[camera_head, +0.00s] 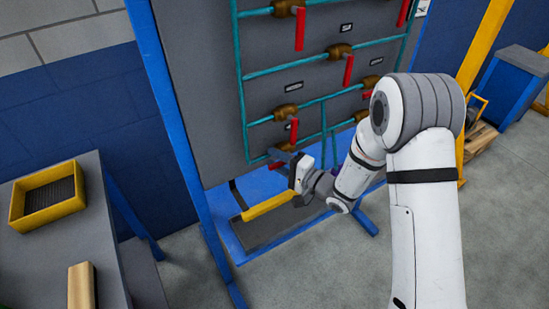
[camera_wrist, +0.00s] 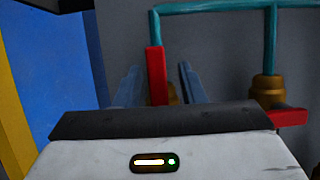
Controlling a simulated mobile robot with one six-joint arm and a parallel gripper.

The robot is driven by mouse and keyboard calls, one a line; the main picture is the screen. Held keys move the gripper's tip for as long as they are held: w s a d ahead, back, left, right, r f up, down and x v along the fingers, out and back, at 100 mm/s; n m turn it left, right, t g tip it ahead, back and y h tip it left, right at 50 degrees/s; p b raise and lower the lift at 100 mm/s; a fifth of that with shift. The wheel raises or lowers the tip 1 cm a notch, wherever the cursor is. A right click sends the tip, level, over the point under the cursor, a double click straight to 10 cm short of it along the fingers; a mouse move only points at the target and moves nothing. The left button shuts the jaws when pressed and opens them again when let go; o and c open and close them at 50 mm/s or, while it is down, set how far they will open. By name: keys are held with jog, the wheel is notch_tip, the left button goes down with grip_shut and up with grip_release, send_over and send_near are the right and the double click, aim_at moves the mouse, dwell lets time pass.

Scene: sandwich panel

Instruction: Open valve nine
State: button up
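The grey panel (camera_head: 200,100) carries teal pipes and brass valves with red handles. The labels are too small to read, so I cannot tell which valve is nine. My gripper (camera_head: 277,155) is at the panel's lower left, just below a valve (camera_head: 285,113) whose red handle (camera_head: 293,131) hangs down. In the wrist view my gripper's fingers (camera_wrist: 160,85) are apart, with an upright red handle (camera_wrist: 156,75) showing between them and brass (camera_wrist: 172,92) behind. I cannot tell whether they touch the handle. A second brass valve (camera_wrist: 268,92) with a sideways red handle (camera_wrist: 290,118) is at right.
A blue frame (camera_head: 172,120) holds the panel. A yellow bar (camera_head: 268,207) lies low under my gripper. At left is a table (camera_head: 105,230) with a yellow bin (camera_head: 48,200) and a wooden block (camera_head: 81,287). The floor at front right is clear.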

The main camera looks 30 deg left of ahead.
aim_at(283, 164)
jog(key=d, duration=0.4)
jog(key=s+d, duration=0.1)
jog(key=d, duration=0.2)
jog(key=shift+s+d+b, duration=0.1)
jog(key=shift+b, duration=0.25)
jog(key=w+d+r+n+t+h, duration=0.1)
jog(key=w+d+r+t+h, duration=0.45)
jog(key=w+d+h, duration=0.4)
jog(key=s+d+r+t+h+p, duration=0.1)
jog(key=d+r+h, duration=0.15)
jog(key=d, duration=0.45)
jog(key=d+r+t+h, duration=0.1)
jog(key=d+h, duration=0.2)
jog(key=d, duration=0.5)
jog(key=s+d+r+g+h, duration=0.3)
jog(key=s+d+g, duration=0.1)
jog(key=s+d, duration=0.5)
jog(key=s+d+r+n+g+p, duration=0.1)
jog(key=s+r+g, duration=0.1)
jog(key=s, duration=1.2)
jog(key=shift+d+r+g, duration=0.2)
jog(key=shift+d+g, duration=0.1)
jog(key=shift+g, duration=0.55)
